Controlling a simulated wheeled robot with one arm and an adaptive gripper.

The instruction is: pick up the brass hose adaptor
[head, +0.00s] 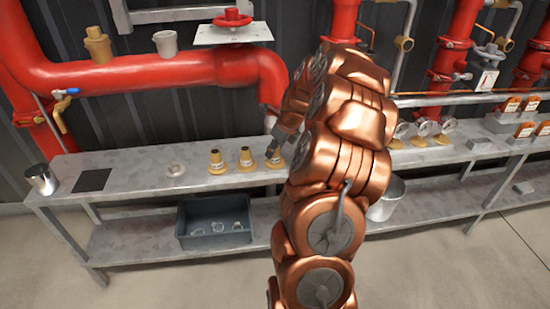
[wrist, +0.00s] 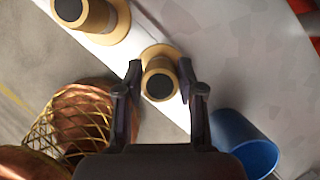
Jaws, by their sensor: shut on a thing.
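Several brass hose adaptors stand in a row on the grey bench; two of them, the left one (head: 217,163) and the middle one (head: 245,160), are clear of my gripper. The right-hand brass hose adaptor (head: 275,163) is at my gripper (head: 273,151). In the wrist view, my gripper (wrist: 160,86) has its two dark fingers on either side of this adaptor (wrist: 158,62), shut on it near its dark round top. It looks upright and at bench level. Another adaptor (wrist: 92,20) shows at the upper left of the wrist view. My copper arm hides the bench to the right.
The bench (head: 130,168) also bears a dark square mat (head: 93,180), a metal cup (head: 41,179) and a pale ring (head: 176,170). A dark crate (head: 213,238) sits on the lower shelf. Red pipes (head: 150,72) run behind. A blue container (wrist: 243,143) shows in the wrist view.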

